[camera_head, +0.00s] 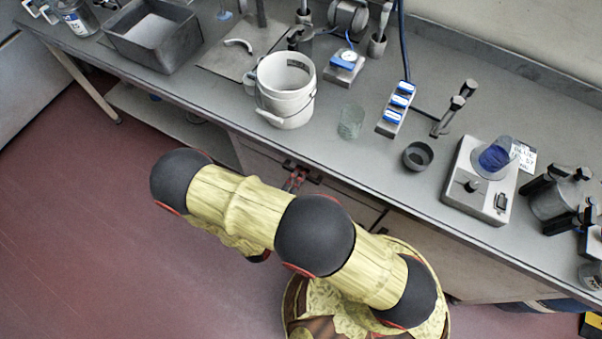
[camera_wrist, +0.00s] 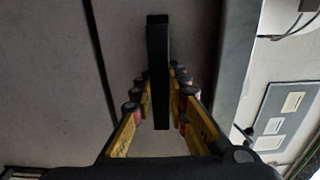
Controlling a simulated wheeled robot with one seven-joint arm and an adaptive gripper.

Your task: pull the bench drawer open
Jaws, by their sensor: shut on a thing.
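The bench drawer has a plain grey front (camera_wrist: 192,40) with a dark bar handle (camera_wrist: 158,60), seen close up in the wrist view. My gripper (camera_wrist: 160,88) has its yellow fingers on both sides of the handle and is shut on it. In the head view my gripper (camera_head: 295,179) is at the bench front, just under the worktop edge, and my arm hides part of it. A dark seam runs beside the drawer front in the wrist view. I cannot tell from these views whether the drawer stands out from the bench.
The worktop (camera_head: 335,150) above holds a white bucket (camera_head: 285,95), a glass beaker (camera_head: 351,121), a dark bowl (camera_head: 417,156), a stirrer device (camera_head: 480,180) and a grey bin (camera_head: 150,38). The red floor (camera_head: 90,220) left of my arm is clear.

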